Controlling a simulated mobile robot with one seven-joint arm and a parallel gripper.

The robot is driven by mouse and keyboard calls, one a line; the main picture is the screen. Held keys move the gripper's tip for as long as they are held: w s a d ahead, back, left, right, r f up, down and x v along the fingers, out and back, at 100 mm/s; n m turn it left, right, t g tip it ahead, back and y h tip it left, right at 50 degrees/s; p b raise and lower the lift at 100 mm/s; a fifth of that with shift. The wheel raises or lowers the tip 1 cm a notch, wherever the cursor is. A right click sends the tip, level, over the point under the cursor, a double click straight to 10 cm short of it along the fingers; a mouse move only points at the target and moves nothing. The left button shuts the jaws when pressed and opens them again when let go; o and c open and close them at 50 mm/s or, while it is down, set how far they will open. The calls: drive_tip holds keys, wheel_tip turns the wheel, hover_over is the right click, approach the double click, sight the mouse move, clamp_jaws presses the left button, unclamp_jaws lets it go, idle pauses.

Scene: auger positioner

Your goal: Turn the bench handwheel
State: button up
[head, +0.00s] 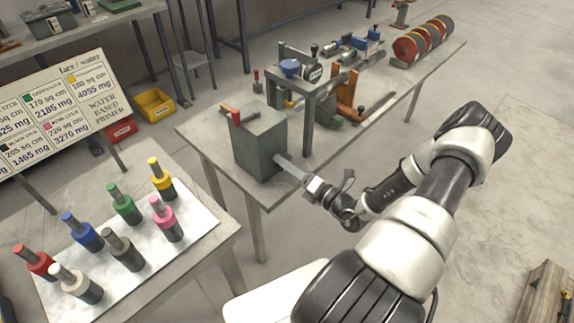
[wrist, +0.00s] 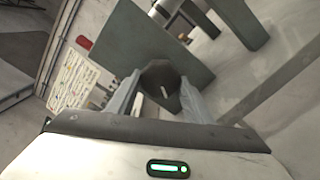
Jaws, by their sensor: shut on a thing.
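A grey box-shaped housing (head: 262,148) stands on the near end of the long bench. My gripper (head: 283,163) reaches its right side from the right in the head view. In the wrist view, a dark faceted handwheel (wrist: 160,77) with a pale mark sits in front of the housing's flat face (wrist: 130,38). My gripper's two fingers (wrist: 161,95) are shut on the handwheel, one on each side. In the head view the handwheel is hidden at the fingertips, so how far it is turned cannot be told there.
A red-handled tool (head: 236,117) lies on top of the housing. A raised stand (head: 318,92) and clamps crowd the bench behind. Several coloured bottles stand on a silver sheet (head: 195,232) on the left table.

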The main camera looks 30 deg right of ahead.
idle(0.4)
drive_tip(key=o, duration=1)
drive_tip(key=v, duration=1.7)
drive_tip(key=shift+s+d+r, duration=0.1)
drive_tip(key=shift+s, duration=0.1)
